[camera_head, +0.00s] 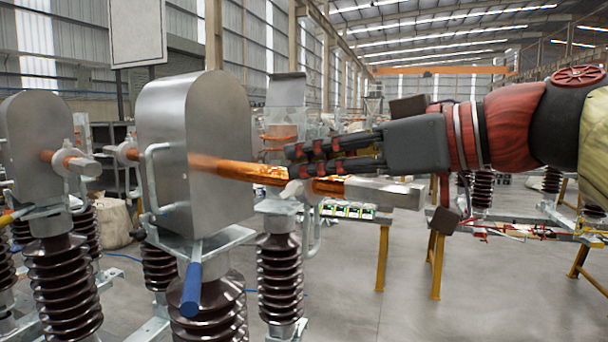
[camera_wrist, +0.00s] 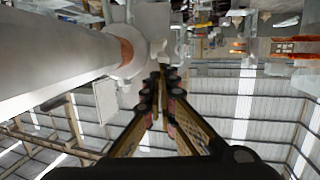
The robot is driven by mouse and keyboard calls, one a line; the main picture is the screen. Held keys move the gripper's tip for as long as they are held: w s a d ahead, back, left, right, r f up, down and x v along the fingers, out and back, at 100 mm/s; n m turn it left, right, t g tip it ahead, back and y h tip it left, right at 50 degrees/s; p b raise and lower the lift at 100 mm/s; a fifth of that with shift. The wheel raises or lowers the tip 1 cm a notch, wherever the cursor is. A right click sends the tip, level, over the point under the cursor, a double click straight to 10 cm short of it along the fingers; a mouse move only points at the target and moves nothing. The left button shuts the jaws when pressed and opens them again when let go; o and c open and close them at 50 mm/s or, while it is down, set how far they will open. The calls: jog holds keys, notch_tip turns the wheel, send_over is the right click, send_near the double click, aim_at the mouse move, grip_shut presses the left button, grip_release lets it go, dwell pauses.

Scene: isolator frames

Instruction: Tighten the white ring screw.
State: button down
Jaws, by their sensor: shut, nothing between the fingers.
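My gripper (camera_head: 300,160) reaches in from the right in the head view, its fingers pointing left above a copper rod (camera_head: 245,169). In the wrist view its fingertips (camera_wrist: 161,76) come together with nothing between them. A small whitish ring-like piece (camera_head: 292,190), which looks like the ring screw, sits on the rod just below the fingertips. In the wrist view a pale ring collar (camera_wrist: 128,60) surrounds the end of the grey rod, with a small pale screw piece (camera_wrist: 157,48) just beyond the fingertips. I cannot tell whether the fingertips touch it.
A large grey metal housing (camera_head: 222,140) on a ribbed brown insulator stands left of my gripper, with a similar housing (camera_head: 30,150) farther left. A flat metal bar (camera_head: 385,191) extends right below my gripper. Yellow-legged tables (camera_head: 436,265) stand behind; the floor between is clear.

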jog(key=shift+s+d+f+b, duration=0.3)
jog(key=shift+d+f+b, duration=0.3)
jog(key=shift+b, duration=2)
jog(key=shift+f, duration=0.15)
notch_tip(320, 180, up, 5)
jog(key=p, duration=0.3)
jog(key=s+d+f, duration=0.4)
jog(key=s+d, duration=0.1)
jog(key=d, duration=0.2)
jog(key=shift+s+d, duration=0.25)
jog(key=shift+d, duration=0.15)
